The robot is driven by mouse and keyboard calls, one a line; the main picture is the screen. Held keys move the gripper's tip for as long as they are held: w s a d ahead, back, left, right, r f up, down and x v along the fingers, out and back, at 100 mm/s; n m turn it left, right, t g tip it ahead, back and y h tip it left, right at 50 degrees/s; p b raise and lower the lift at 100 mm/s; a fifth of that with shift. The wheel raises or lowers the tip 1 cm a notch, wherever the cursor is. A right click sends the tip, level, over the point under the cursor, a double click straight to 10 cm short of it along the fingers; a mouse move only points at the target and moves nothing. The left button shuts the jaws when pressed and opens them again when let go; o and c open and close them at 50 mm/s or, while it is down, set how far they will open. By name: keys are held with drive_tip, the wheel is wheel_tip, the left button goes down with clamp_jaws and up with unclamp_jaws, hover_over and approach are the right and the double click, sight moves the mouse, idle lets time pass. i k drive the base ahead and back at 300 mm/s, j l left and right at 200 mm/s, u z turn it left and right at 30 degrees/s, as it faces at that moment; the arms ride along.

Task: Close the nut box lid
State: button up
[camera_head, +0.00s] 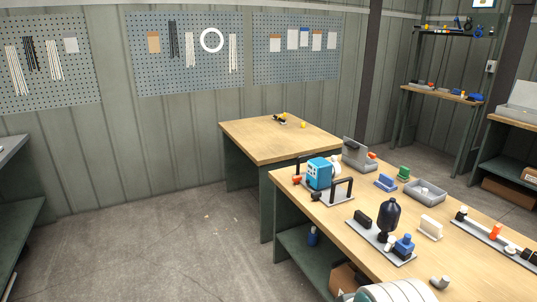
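A grey box with a raised upright panel (356,153) stands at the far edge of the long wooden workbench; it looks like the nut box with its lid up, but it is small and its inside is hidden. A blue device partly blocks the space to its left. An orange-red part (371,156) shows at its right side.
The workbench (455,260) holds a blue pump-like device (319,173), a grey open tray (425,191), blue and green fittings, and a dark bottle (388,217) on a plate. Another wooden table (275,142) stands behind. The concrete floor (170,240) at left is clear.

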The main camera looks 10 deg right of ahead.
sight(351, 151)
drive_tip(key=i+j+z, duration=0.15)
drive_tip(key=i+z, duration=0.3)
drive_tip(key=i+j+z, duration=0.25)
drive_tip(key=i+z, duration=0.2)
drive_tip(key=i+j+z, duration=0.3)
drive_tip(key=j, duration=0.25)
drive_tip(key=i+j+z, duration=0.35)
drive_tip(key=j, duration=0.3)
drive_tip(key=i+j+z, duration=0.3)
drive_tip(key=j, duration=0.45)
drive_tip(key=i+j+z, duration=0.15)
drive_tip(key=j, duration=0.2)
